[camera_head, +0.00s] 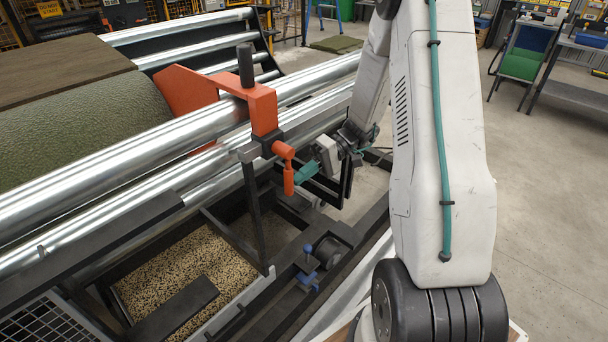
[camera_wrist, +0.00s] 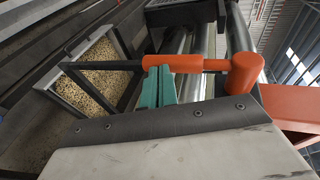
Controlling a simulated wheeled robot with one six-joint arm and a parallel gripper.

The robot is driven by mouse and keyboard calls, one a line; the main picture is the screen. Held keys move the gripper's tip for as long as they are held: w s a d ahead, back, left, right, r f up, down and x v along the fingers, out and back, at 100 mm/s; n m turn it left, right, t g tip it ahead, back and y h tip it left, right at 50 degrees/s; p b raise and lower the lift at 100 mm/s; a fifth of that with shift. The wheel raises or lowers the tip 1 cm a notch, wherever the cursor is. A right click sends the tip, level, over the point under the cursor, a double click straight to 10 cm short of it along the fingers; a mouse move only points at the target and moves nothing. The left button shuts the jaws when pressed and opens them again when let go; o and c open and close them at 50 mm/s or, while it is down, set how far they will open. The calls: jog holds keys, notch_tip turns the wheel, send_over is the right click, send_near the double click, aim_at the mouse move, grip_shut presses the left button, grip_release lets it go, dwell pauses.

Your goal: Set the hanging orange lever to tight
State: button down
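The orange lever (camera_head: 288,176) hangs almost straight down from its pivot on the orange bracket in the head view. In the wrist view the lever (camera_wrist: 195,63) runs crosswise from its thick pivot end at the right. My gripper (camera_head: 300,174) has teal fingers and is just right of the lever's lower part. In the wrist view the fingers (camera_wrist: 163,72) lie side by side with hardly any gap, their tips at the lever's edge near its free end. They look shut with nothing between them. I cannot tell whether they touch the lever. No tight marking is legible.
The orange bracket (camera_head: 260,106) with a black upright knob (camera_head: 245,65) spans the shiny metal rollers (camera_head: 120,158). A green turf roll (camera_head: 80,120) lies behind. A grain-filled tray (camera_head: 180,278) and a blue-handled part (camera_head: 307,262) are below. Open floor lies right of my arm.

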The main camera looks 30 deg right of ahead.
jog(key=shift+s+a+f, duration=0.1)
jog(key=shift+a, duration=0.05)
jog(key=d, duration=1.4)
jog(key=shift+w+d, duration=0.15)
jog(key=shift+w, duration=0.25)
